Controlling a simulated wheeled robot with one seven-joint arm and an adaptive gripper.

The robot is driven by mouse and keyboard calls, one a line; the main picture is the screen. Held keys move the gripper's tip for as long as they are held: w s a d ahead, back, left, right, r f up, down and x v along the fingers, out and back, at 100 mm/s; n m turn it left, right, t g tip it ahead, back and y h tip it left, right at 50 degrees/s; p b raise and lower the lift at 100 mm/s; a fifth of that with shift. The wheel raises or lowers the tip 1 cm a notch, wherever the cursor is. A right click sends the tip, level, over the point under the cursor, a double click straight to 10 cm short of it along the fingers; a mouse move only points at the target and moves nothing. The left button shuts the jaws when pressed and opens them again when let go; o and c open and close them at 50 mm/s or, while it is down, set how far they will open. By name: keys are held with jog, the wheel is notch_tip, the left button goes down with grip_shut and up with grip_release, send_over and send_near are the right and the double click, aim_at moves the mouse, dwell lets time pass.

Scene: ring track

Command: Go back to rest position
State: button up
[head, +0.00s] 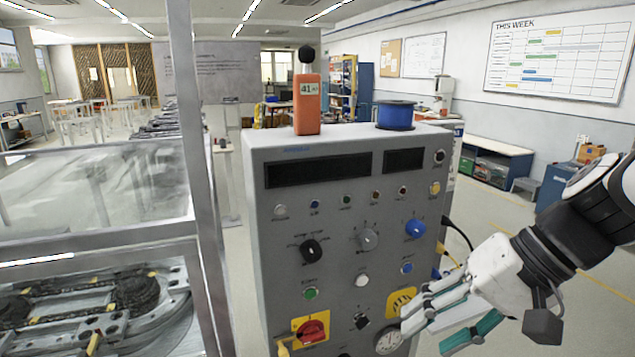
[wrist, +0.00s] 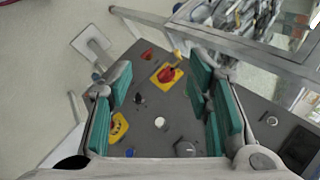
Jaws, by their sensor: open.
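My gripper (head: 440,318) is in front of the lower right part of a grey control panel (head: 335,225) in the head view. In the wrist view my gripper (wrist: 165,105) is open, its teal finger pads apart, with nothing between them but the panel face behind. The panel carries a red rotary switch on a yellow plate (head: 311,330), which shows in the wrist view (wrist: 168,74) too. It also has a yellow plate (head: 401,302) near my fingers, a round gauge (head: 389,341), knobs and buttons. Whether a fingertip touches the panel I cannot tell.
An orange device (head: 307,104) and a blue spool (head: 396,116) stand on the panel's top. A metal-framed, clear-walled enclosure (head: 185,150) with track parts inside stands close on the left. Open floor (head: 490,215) lies to the right, before a low blue cabinet (head: 495,160).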

jog(key=s+d+r+n+t+h, duration=0.2)
jog(key=s+d+r+t+h, duration=0.1)
jog(key=s+h, duration=0.3)
jog(key=shift+s+d+r+n+t+h, duration=0.3)
jog(key=shift+d+r, duration=0.1)
jog(key=shift+r, duration=0.3)
dwell(1.0)
